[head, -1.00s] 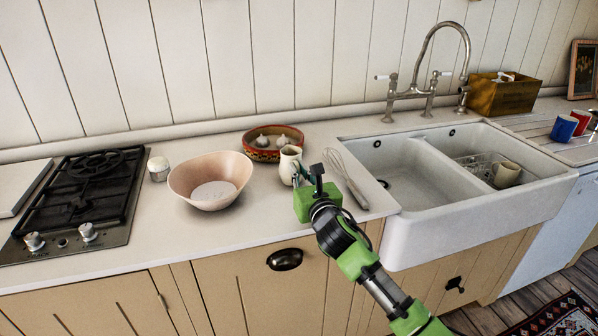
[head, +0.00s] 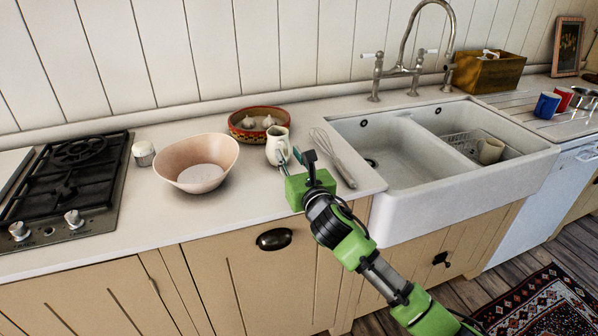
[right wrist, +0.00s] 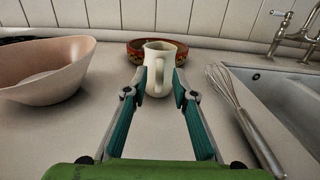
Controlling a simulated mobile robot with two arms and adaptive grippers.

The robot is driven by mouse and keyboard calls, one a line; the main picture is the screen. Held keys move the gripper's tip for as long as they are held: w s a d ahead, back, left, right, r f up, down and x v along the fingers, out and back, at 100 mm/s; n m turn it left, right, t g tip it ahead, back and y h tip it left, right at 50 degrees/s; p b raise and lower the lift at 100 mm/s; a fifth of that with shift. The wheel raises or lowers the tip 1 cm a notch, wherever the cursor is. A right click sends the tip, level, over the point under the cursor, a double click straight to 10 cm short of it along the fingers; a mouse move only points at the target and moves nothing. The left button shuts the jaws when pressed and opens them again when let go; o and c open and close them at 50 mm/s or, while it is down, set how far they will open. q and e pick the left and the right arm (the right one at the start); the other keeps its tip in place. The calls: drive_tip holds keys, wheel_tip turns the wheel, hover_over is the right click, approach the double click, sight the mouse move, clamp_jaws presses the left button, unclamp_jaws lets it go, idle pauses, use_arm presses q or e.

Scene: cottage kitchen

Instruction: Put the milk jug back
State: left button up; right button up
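The milk jug (head: 277,148) is a small cream pitcher standing upright on the white counter, in front of a red patterned bowl. In the right wrist view the jug (right wrist: 160,70) is straight ahead, its lower body between the tips of my right gripper's fingers. My right gripper (head: 291,158) is low over the counter at the jug's near right side, with its fingers spread apart. Whether either finger touches the jug, I cannot tell. My left gripper is not in view.
A pink bowl (head: 196,165) stands left of the jug, and a whisk (head: 333,157) lies to its right, close to my gripper. The red patterned bowl (head: 250,133) holds garlic. The double sink (head: 400,150) lies further right, the black hob (head: 70,180) at left.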

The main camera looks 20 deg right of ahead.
drive_tip(key=s, duration=0.9)
drive_tip(key=shift+d, duration=0.15)
drive_tip(key=shift+w, duration=0.1)
